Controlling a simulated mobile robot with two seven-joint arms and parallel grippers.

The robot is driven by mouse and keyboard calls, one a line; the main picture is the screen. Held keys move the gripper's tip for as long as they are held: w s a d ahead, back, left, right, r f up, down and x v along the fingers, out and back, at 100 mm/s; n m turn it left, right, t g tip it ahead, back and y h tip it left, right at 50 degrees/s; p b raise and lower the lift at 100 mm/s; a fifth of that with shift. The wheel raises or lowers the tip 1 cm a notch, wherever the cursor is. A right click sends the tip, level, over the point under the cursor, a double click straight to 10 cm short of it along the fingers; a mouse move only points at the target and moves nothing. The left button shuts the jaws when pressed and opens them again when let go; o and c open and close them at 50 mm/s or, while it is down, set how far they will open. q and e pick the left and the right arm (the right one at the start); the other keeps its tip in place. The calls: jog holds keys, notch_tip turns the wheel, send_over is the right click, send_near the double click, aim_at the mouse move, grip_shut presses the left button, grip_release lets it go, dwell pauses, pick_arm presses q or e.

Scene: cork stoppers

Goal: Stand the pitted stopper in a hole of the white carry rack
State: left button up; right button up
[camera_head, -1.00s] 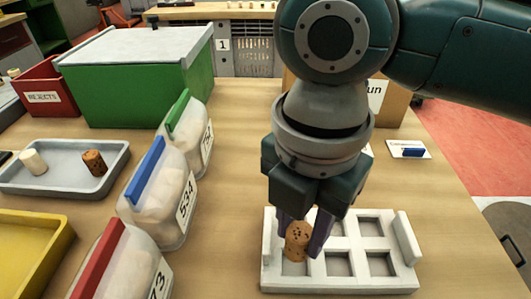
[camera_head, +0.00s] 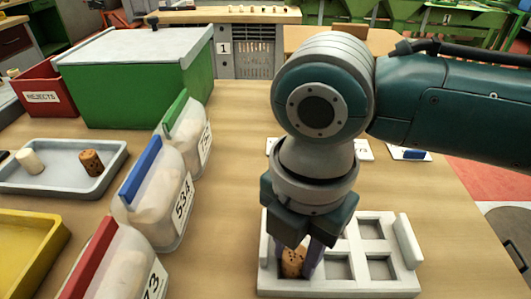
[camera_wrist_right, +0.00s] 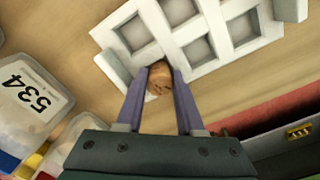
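The pitted stopper (camera_head: 292,262), brown cork with dark spots, stands about upright at the front-left hole of the white carry rack (camera_head: 340,292). Its lower end looks to be inside the hole; the hole's floor under it is hidden. My right gripper (camera_head: 298,258) points down with its purple fingers shut on the stopper's sides. In the right wrist view, the stopper (camera_wrist_right: 160,77) sits between the two fingertips (camera_wrist_right: 160,82), touching both, over the rack (camera_wrist_right: 118,28). The other rack holes that show are empty. My left gripper is out of view.
A grey tray (camera_head: 50,184) at left holds a pale stopper (camera_head: 29,161) and a speckled brown stopper (camera_head: 91,162). Several lidded bins, such as the blue-lidded one (camera_head: 165,205), stand left of the rack. A green box (camera_head: 135,85) and red REJECTS bin (camera_head: 45,97) stand behind.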

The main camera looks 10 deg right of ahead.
aim_at(296, 252)
jog(key=shift+o, duration=0.7)
jog(key=shift+s+d+f, duration=0.1)
jog(key=shift+d+f, duration=0.2)
jog(key=shift+f, duration=0.35)
notch_tip(296, 252, up, 14)
jog(key=p, duration=0.3)
jog(key=s+a+f+m+t+y, duration=0.1)
jog(key=s+a+f+m+y, duration=0.25)
jog(key=s+a+m, duration=0.35)
jog(key=s+d+f+m+t+h, duration=0.1)
jog(key=d+m, duration=0.4)
jog(key=s+d+f+m+h, duration=0.1)
jog(key=s+d+m, duration=0.1)
jog(key=d+m, duration=0.3)
jog(key=s+d+f+m+t+h, duration=0.1)
jog(key=s+d+m, duration=0.1)
jog(key=d+m, duration=0.3)
jog(key=shift+d+m+t, duration=0.3)
jog(key=shift+d+m, duration=0.05)
jog(key=shift+m, duration=0.45)
